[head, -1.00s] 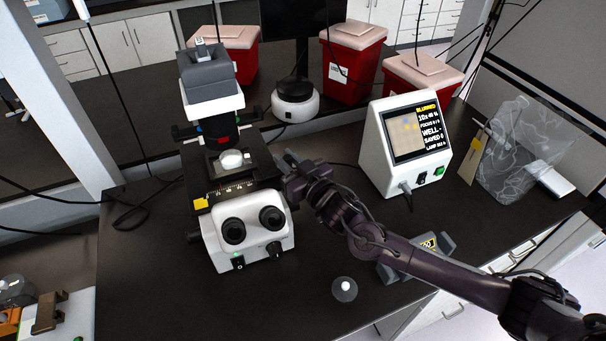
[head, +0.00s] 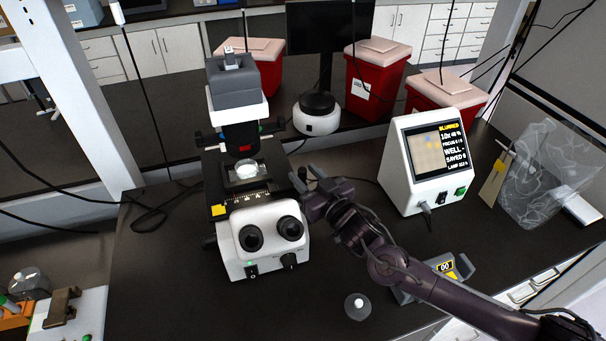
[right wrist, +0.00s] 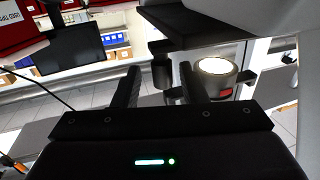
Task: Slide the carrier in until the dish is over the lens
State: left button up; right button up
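The white microscope (head: 262,240) stands on the dark bench. A clear round dish (head: 247,170) sits on a pale carrier plate (head: 232,183) on its black stage, below the dark optical head. I cannot tell whether the dish is exactly over the lens. A bright round lit part (right wrist: 215,68), perhaps the lens, shows in the right wrist view. My right gripper (head: 306,178) is at the right side of the stage. Its fingers (right wrist: 160,85) are apart, with a dark knob (right wrist: 160,52) showing between or just beyond them. Contact cannot be told. My left gripper is out of view.
Red bins (head: 375,90) and a round white-based device (head: 316,122) stand behind. A small round knob-topped piece (head: 357,307) and a grey device with a yellow display (head: 410,292) are in front.

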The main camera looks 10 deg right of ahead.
jog(key=b+v, duration=0.2)
jog(key=v, duration=0.4)
dwell(0.3)
jog(key=shift+s+d, duration=0.1)
jog(key=shift+s, duration=0.05)
